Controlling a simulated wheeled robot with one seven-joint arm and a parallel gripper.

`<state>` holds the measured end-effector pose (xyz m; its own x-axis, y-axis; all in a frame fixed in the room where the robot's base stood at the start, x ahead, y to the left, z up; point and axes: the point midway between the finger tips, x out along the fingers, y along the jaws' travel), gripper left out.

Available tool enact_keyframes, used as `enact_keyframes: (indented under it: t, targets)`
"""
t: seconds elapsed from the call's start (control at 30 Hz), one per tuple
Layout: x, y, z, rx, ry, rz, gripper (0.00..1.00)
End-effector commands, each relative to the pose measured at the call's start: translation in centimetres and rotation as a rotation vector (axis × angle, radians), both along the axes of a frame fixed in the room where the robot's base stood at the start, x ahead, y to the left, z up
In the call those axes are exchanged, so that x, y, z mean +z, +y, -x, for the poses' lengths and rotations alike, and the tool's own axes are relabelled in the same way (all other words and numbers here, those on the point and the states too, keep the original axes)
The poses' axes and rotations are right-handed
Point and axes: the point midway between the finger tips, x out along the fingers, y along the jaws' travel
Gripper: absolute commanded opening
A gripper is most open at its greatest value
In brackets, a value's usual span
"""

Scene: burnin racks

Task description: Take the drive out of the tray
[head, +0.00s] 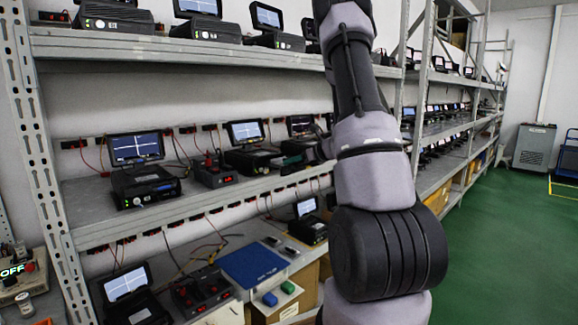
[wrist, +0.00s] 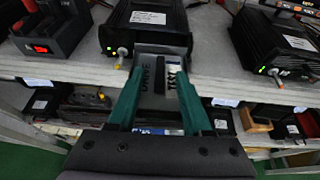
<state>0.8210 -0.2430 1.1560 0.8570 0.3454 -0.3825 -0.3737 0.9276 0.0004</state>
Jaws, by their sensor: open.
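In the wrist view the drive (wrist: 158,84), a grey flat block with dark markings and a label reading "DRIVE" and "TEST", lies at the front of a black unit (wrist: 113,38). The tray (wrist: 162,50) shows as a grey edge at the unit's front; the drive and jaws hide most of it. My gripper (wrist: 157,76) has green fingers, one on each side of the drive, and is open. I cannot tell whether either finger touches the drive. In the head view my gripper (head: 301,160) is at the middle shelf, partly behind my arm; the drive cannot be made out there.
Another black unit (wrist: 272,45) stands to the right on the same shelf, and a box with a red display (wrist: 45,42) to the left. The shelf edge (wrist: 60,72) runs below. A lower shelf holds a blue mat (head: 252,264). Green floor (head: 500,240) is clear at right.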

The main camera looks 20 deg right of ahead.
Motion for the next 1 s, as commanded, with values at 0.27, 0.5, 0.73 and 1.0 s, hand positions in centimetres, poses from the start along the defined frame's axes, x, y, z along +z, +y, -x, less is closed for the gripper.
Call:
enact_keyframes:
  t: [0.27, 0.5, 0.73, 1.0]
  targets:
    - [0.0, 0.0, 0.0, 0.0, 0.0, 0.0, 0.0]
    - [0.2, 0.0, 0.0, 0.0, -0.001, 0.0, 0.0]
    - [3.3, 0.0, 0.0, 0.001, -0.007, 0.004, 0.0]
    - [8.4, -0.1, 0.0, 0.0, -0.004, 0.003, 0.0]
